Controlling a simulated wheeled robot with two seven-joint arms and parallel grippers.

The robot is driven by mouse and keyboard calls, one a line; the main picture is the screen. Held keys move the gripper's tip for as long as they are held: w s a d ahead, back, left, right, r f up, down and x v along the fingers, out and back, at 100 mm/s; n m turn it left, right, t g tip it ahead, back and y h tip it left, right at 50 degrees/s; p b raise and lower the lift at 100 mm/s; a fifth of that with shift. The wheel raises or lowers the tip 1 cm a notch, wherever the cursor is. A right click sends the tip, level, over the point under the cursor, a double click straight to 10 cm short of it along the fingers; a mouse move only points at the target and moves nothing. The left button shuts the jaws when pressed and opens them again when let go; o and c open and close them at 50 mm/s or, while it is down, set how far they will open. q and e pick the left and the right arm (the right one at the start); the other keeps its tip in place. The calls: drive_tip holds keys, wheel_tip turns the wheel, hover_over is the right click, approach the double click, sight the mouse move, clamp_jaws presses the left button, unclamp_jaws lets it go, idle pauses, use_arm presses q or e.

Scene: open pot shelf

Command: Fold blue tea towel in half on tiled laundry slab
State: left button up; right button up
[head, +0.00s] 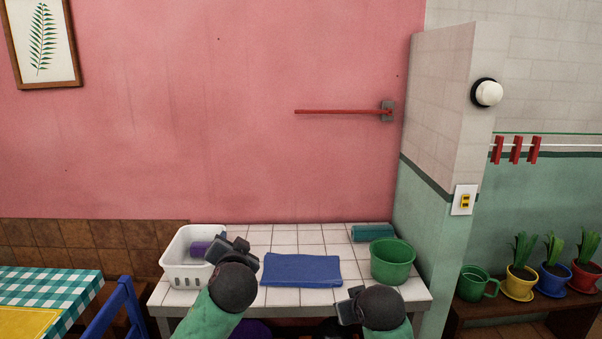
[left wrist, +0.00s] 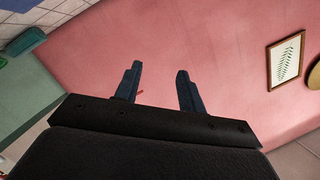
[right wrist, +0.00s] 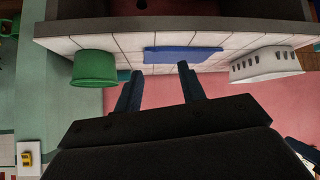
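The blue tea towel (head: 301,270) lies flat on the middle of the white tiled laundry slab (head: 330,237). It shows as a blue strip in the right wrist view (right wrist: 184,54). My left gripper (head: 232,247) is above the slab, left of the towel and over the basket's right side. In the left wrist view its two fingers (left wrist: 157,85) stand apart with nothing between them. My right gripper (head: 347,307) is at the slab's front edge, right of and nearer than the towel. In the right wrist view its fingers (right wrist: 159,88) stand apart and empty.
A white basket (head: 181,275) with a purple item stands at the slab's left. A green bucket (head: 391,261) stands at the right, with a teal roll (head: 372,232) behind it. A wall (head: 432,200) bounds the right side. A blue chair (head: 113,309) is at the front left.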

use_arm(q)
drive_tip(key=s+d+f+g+h, duration=0.15)
drive_tip(key=s+f+g, duration=0.25)
drive_tip(key=s+f, duration=0.5)
drive_tip(key=s+d+f+g+h, duration=0.1)
drive_tip(key=s+f+g+h, duration=0.2)
drive_tip(key=s+f, duration=0.65)
drive_tip(key=s+f+n+g, duration=0.2)
drive_tip(key=s+f+g, duration=0.4)
drive_tip(key=s+f, duration=1.5)
drive_tip(key=s+h, duration=0.1)
drive_tip(key=s, duration=0.2)
drive_tip(key=shift+s+a+f+n, duration=0.15)
drive_tip(key=shift+s+f+n, duration=0.15)
drive_tip(key=shift+s+n, duration=0.1)
use_arm(e)
drive_tip(key=s+f+g, duration=0.2)
drive_tip(key=s+f, duration=0.6)
drive_tip(key=s, duration=0.4)
drive_tip(key=s+d+f+m+g, duration=0.1)
drive_tip(key=s+f+g, duration=0.1)
drive_tip(key=s+f, duration=0.7)
drive_tip(key=s+d+f+g, duration=0.1)
drive_tip(key=s+f+g, duration=0.2)
drive_tip(key=s+f, duration=0.5)
drive_tip(key=s, duration=0.8)
drive_tip(key=shift+s+f, duration=0.35)
drive_tip(key=shift+f, duration=0.05)
